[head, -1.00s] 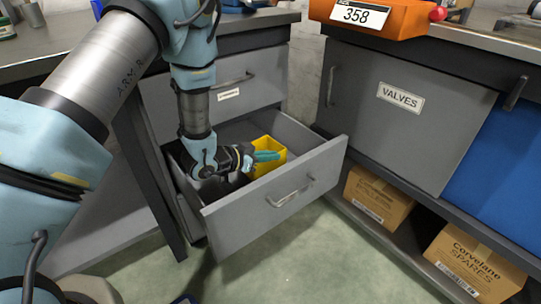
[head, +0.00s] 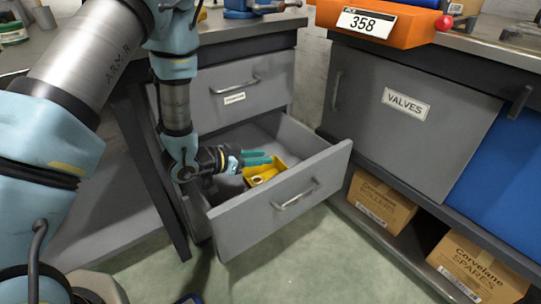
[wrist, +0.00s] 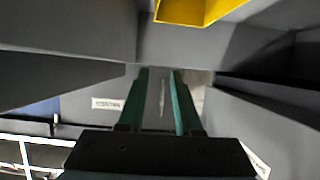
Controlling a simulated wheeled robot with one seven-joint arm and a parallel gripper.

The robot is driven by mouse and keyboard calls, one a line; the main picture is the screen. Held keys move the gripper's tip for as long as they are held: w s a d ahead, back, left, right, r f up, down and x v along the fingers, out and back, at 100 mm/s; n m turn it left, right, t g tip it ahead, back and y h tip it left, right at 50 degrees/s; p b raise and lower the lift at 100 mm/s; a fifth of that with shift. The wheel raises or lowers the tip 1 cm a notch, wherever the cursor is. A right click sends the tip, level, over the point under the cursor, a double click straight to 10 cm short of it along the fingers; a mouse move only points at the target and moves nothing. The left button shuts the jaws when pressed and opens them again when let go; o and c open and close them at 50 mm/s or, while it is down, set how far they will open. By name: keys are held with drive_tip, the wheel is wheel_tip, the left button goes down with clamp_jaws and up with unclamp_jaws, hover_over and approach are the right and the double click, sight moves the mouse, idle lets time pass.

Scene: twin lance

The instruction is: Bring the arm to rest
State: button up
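My gripper (head: 257,158) is over the open drawer (head: 290,200) of the grey cabinet, pointing right in the head view. Its two teal fingers are spread apart with nothing between them, as the wrist view shows (wrist: 161,100). The yellow bin (head: 266,171) is in the drawer, just below and in front of the fingers; its edge shows at the top of the wrist view (wrist: 195,10). Whether the fingers touch the bin cannot be told. The bin's contents are unclear, and my arm hides the drawer's left part.
A closed drawer (head: 250,85) and the worktop are above the open drawer. To the right stand a cabinet labelled VALVES (head: 390,125), an orange unit marked 358 (head: 380,17) and two cardboard boxes (head: 378,200) on a low shelf.

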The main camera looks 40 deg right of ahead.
drive_tip(key=shift+a+r, duration=0.25)
drive_tip(key=shift+a, duration=0.45)
drive_tip(key=shift+r, duration=0.1)
